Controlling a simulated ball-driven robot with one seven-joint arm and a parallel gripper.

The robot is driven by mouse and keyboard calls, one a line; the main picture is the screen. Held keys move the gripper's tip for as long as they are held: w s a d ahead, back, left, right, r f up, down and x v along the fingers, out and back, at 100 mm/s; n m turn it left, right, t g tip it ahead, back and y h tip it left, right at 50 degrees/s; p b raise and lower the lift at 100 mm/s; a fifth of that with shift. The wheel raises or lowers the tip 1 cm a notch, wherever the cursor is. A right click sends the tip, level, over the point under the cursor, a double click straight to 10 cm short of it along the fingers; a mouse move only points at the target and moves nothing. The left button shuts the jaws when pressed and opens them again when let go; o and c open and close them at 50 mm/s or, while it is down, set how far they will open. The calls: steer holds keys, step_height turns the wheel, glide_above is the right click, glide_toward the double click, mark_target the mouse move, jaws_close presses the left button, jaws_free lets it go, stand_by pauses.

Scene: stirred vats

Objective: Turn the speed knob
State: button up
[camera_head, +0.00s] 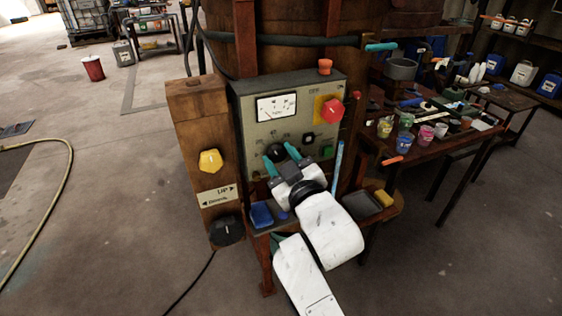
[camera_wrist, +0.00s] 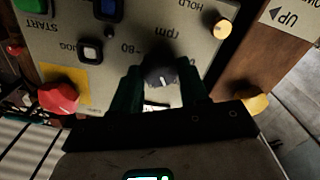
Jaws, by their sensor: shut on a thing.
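The grey-green control panel (camera_head: 255,137) stands upright on the front of the wooden vat. A round black knob (camera_head: 277,151) sits low on the panel; in the wrist view it shows as a dark knob (camera_wrist: 160,71) with a pale pointer mark, beside the printed words "rpm" and "80". My gripper (camera_head: 284,152) is at the panel with its teal fingers on either side of this knob. In the wrist view the gripper (camera_wrist: 160,88) is shut on the knob, one dark finger to each side. Part of the knob's scale is hidden by the fingers.
A yellow knob (camera_head: 210,161) and a black knob (camera_head: 227,230) are on the wooden box at left. A blue block (camera_head: 262,214) lies on the shelf below.

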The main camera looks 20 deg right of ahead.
steer(key=m+b, duration=0.1)
steer(key=m, duration=0.3)
steer(key=shift+f+m+b, duration=0.1)
steer(key=shift+m+b, duration=0.2)
steer(key=shift+m, duration=0.1)
steer(key=m+b, duration=0.1)
steer(key=m, duration=0.2)
steer(key=shift+m, duration=0.3)
steer(key=m+b, duration=0.2)
steer(key=m, duration=0.2)
steer(key=shift+d+m+b, duration=0.1)
steer(key=shift+m+b, duration=0.4)
steer(key=shift+m, duration=1.4)
steer(key=o, duration=1.1)
steer(key=shift+c, duration=0.2)
